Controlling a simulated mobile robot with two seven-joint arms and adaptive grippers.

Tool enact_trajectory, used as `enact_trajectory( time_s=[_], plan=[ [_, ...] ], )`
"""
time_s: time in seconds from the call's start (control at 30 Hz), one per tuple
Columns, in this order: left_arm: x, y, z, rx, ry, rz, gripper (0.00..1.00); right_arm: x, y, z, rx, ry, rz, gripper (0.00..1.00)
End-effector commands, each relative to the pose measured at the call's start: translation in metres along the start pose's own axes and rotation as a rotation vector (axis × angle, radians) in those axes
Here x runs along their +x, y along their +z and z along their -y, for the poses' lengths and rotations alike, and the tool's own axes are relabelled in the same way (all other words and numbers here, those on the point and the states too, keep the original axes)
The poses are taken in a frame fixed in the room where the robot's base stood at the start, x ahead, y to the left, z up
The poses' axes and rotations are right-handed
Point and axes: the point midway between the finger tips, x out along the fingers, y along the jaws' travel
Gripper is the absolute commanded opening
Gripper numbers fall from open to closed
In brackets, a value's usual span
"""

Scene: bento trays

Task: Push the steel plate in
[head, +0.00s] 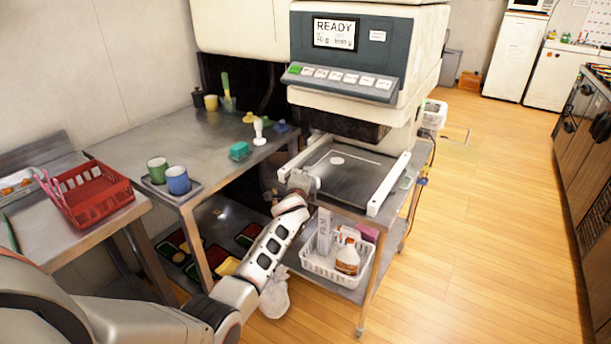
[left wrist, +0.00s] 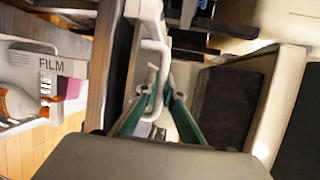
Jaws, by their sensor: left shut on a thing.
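The steel plate (head: 352,172) is a flat dark grey sheet between two white side rails, below the wrapping machine (head: 345,85). It sticks out toward the front of the machine. My left gripper (head: 303,182) is at the plate's front left, beside the left rail. In the left wrist view my left gripper (left wrist: 158,100) has its green-edged fingers closed around a white bar handle (left wrist: 153,52). I cannot tell where the handle joins the plate, as the gripper covers that part in the head view. My right gripper is not in view.
A white basket (head: 330,268) with a film box and a spray bottle sits on the shelf below. The floor to the right is clear.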

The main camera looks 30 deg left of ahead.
Motion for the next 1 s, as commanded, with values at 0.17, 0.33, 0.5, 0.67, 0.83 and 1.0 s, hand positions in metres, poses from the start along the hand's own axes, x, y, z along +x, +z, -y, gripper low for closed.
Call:
enact_trajectory(
  time_s=[0.17, 0.33, 0.5, 0.67, 0.83, 1.0],
  plan=[
    [0.001, 0.0, 0.004, -0.002, -0.007, -0.001, 0.16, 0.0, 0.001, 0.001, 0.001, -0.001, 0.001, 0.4],
    [0.0, 0.0, 0.003, -0.002, -0.005, -0.001, 0.16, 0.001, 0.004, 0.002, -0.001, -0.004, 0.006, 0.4],
    [-0.005, 0.001, 0.003, 0.0, -0.005, 0.001, 0.16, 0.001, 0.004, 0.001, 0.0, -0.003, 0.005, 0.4],
    [-0.021, 0.001, 0.002, 0.001, -0.006, 0.001, 0.16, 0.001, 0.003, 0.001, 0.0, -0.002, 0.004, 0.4],
    [-0.045, 0.0, 0.002, -0.001, -0.006, -0.001, 0.16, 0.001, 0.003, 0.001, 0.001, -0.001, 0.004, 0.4],
    [-0.072, -0.001, 0.002, -0.001, -0.006, -0.002, 0.16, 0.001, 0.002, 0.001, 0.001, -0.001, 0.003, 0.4]
  ],
)
